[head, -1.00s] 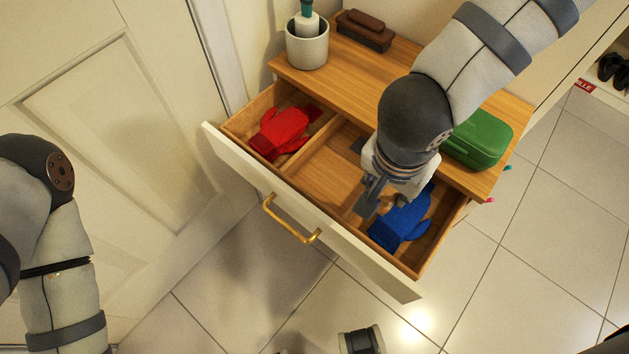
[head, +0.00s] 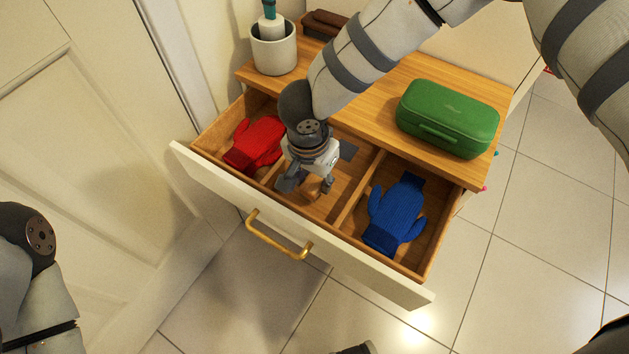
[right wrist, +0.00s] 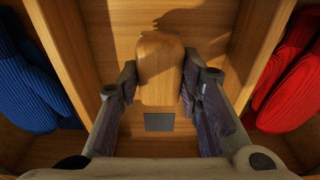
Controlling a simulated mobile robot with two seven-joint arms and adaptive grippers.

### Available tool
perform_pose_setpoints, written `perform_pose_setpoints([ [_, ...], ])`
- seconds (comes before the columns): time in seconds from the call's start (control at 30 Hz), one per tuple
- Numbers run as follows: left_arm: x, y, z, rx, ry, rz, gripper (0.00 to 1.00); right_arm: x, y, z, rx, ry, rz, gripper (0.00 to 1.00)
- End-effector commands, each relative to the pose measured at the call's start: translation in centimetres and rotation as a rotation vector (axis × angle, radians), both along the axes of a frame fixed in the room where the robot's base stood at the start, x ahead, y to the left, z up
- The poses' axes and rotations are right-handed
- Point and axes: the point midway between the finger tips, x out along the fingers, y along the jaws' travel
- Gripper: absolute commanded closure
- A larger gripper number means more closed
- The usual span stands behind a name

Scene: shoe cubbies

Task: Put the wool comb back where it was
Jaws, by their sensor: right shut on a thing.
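My right gripper (head: 307,186) is inside the open drawer (head: 300,243), over its middle compartment. It is shut on a wooden piece, taken to be the wool comb, whose rounded wooden end (right wrist: 160,68) shows between the fingers in the right wrist view. Its toothed part is hidden, and I cannot tell whether it touches the drawer floor. A dark grey rectangle (head: 348,150) lies in the middle compartment; it also shows just below the wood in the right wrist view (right wrist: 160,121). My left gripper is out of view; only part of its arm shows.
A red mitten (head: 256,142) lies in the left compartment and a blue mitten (head: 396,215) in the right one, with wooden dividers between.

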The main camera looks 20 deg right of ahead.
Motion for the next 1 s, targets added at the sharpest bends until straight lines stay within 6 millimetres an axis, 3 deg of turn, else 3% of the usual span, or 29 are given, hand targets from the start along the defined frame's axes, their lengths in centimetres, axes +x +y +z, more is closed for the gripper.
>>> perform_pose_setpoints([
  [0.07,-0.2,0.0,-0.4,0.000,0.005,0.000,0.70,-0.1,0.0,-1.6,-0.001,0.002,0.001,0.90],
  [0.37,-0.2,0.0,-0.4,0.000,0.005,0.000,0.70,0.0,0.0,-1.8,-0.001,-0.001,0.000,0.90],
  [0.4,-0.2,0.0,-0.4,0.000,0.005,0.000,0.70,0.0,0.0,-1.8,-0.001,-0.001,0.000,0.63],
  [0.47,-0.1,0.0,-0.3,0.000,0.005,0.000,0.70,0.0,0.0,-1.8,-0.001,-0.001,0.000,0.49],
  [0.77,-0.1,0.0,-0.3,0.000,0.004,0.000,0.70,0.0,0.0,-1.7,-0.001,-0.002,0.000,0.47],
  [0.87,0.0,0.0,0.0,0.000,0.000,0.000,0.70,0.0,0.0,-0.5,0.000,-0.004,-0.001,0.47],
  [1.0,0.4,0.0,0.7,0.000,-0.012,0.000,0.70,-0.2,0.4,3.4,0.001,-0.008,0.001,0.47],
])
